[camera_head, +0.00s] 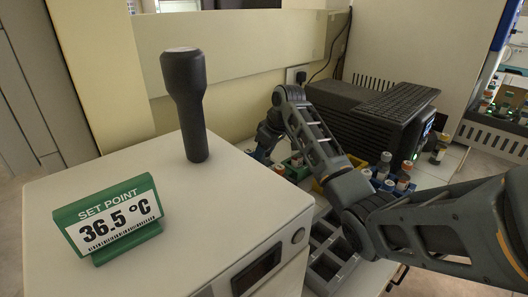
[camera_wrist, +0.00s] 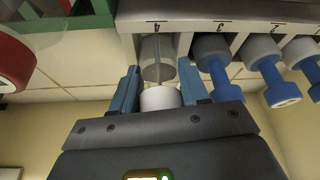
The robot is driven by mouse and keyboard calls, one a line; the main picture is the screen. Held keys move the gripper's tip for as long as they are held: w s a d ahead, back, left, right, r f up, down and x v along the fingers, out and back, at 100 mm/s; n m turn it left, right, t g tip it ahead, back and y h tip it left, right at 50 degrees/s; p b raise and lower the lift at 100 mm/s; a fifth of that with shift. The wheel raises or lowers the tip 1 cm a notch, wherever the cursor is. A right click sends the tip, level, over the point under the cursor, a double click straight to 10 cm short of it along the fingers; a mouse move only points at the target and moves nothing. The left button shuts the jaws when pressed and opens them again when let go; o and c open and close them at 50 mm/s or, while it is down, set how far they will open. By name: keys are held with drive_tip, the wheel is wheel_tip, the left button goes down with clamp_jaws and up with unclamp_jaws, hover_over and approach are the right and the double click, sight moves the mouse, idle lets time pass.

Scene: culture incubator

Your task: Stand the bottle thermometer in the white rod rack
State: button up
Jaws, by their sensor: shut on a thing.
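In the wrist view my gripper (camera_wrist: 158,90) is shut on the bottle thermometer (camera_wrist: 158,58), a clear cylinder with a thin rod inside and a white end (camera_wrist: 160,98) between the blue fingers. The white rod rack (camera_wrist: 180,22) crosses the top of this view, with slot numbers that appear upside down. The thermometer lines up with the slot marked 4 and its far end meets the rack's edge. I cannot tell whether it is inside the slot. In the head view my gripper (camera_head: 266,138) is small and partly hidden behind the incubator's edge; the thermometer cannot be made out there.
Blue and white rods (camera_wrist: 216,65) occupy the neighbouring slots. A red round object (camera_wrist: 12,62) and a green rack (camera_wrist: 85,20) are at left. In the head view, a black-handled tool (camera_head: 185,100) and a green set-point sign (camera_head: 110,220) stand on the incubator (camera_head: 200,235). A dark machine (camera_head: 365,120) stands behind.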

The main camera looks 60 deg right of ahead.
drive_tip(key=o, duration=0.9)
drive_tip(key=shift+f, duration=0.1)
drive_tip(key=v, duration=1.2)
drive_tip(key=shift+b, duration=0.3)
